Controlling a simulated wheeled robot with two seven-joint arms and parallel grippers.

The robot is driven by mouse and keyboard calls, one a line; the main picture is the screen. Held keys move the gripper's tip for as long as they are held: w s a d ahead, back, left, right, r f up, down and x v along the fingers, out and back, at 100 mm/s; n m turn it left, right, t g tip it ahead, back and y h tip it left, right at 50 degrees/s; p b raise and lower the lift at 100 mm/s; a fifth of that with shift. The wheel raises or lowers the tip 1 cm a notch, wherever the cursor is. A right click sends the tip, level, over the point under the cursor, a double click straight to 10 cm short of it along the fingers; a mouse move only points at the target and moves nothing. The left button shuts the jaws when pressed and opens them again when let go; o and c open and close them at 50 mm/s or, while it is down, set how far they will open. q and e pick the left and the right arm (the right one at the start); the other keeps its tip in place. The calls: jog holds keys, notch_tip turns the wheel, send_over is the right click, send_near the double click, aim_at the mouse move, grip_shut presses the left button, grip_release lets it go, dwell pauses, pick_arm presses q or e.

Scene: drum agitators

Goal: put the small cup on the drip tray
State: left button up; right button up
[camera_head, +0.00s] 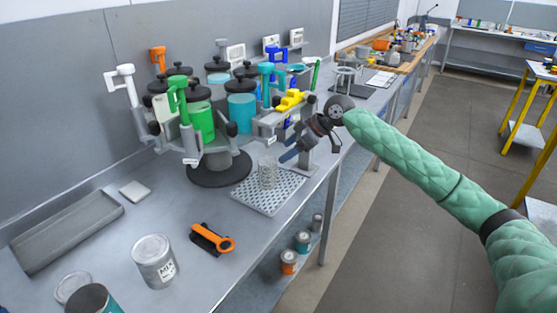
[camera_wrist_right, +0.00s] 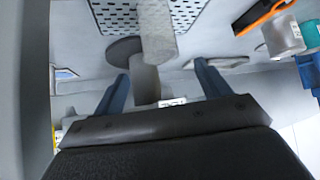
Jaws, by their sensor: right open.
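The small cup (camera_head: 268,172), a clear speckled cylinder, stands upright on the perforated drip tray (camera_head: 262,203) in the head view, near the tray's back edge. In the right wrist view the cup (camera_wrist_right: 157,35) shows against the holes of the drip tray (camera_wrist_right: 112,15). My right gripper (camera_head: 284,151) is just up and to the right of the cup in the head view. Its two blue fingers (camera_wrist_right: 162,70) are spread, with nothing visibly held between them and a gap to the cup. My left gripper is not in view.
The agitator stand with green and teal drums (camera_head: 200,120) is behind the tray. An orange-handled tool (camera_head: 212,239), a labelled can (camera_head: 154,260) and an open can (camera_head: 90,299) are on the bench at front left. The bench edge runs close to the tray's right.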

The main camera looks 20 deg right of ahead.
pick_arm(q)
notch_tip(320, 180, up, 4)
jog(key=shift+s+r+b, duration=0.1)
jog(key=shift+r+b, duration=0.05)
jog(key=shift+b, duration=0.15)
pick_arm(e)
jog(key=v, duration=0.4)
jog(key=shift+r, duration=0.1)
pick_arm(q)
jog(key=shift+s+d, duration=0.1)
pick_arm(e)
jog(key=shift+d, duration=0.15)
